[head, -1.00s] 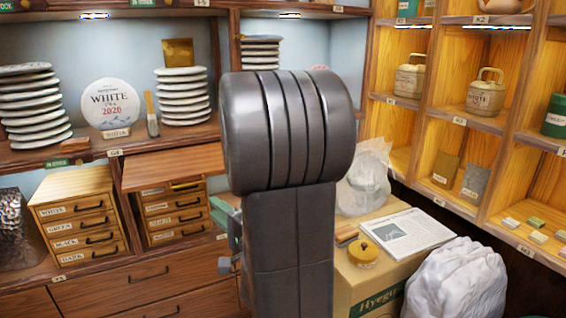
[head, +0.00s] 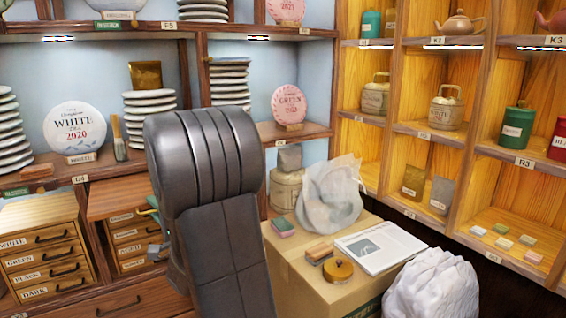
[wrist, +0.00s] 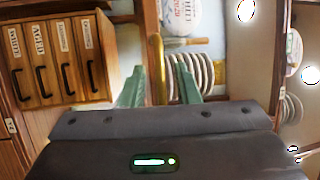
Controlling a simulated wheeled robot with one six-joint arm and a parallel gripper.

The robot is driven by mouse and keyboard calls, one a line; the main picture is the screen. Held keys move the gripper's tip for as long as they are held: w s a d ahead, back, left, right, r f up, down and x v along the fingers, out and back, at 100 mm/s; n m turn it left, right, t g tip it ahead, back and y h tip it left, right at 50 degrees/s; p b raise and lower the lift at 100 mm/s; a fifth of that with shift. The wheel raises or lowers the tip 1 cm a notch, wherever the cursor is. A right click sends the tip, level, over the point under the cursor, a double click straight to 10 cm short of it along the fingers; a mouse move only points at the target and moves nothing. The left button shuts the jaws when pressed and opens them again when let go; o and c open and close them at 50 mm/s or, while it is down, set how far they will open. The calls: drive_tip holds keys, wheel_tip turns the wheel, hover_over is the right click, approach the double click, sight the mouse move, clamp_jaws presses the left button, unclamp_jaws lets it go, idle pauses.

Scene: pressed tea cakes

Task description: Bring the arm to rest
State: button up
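In the head view my dark grey arm fills the middle and hides most of the gripper. Only a bit of green shows left of the arm, by the small drawers. In the wrist view, which is turned sideways, a small drawer cabinet (wrist: 62,60) lies to the left of the fingers. A stack of pale tea cakes (wrist: 192,72) shows behind the right finger.
A white sack (head: 432,288) is in front. Wooden shelves (head: 440,135) with canisters line the right. Drawer cabinets (head: 40,245) stand left.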

idle(0.4)
drive_tip(key=v, duration=1.5)
drive_tip(key=x, duration=1.7)
drive_tip(key=shift+w+d+f+p, duration=0.2)
drive_tip(key=shift+w+p, duration=0.1)
drive_tip(key=shift+w, duration=0.15)
drive_tip(key=shift+f, duration=0.1)
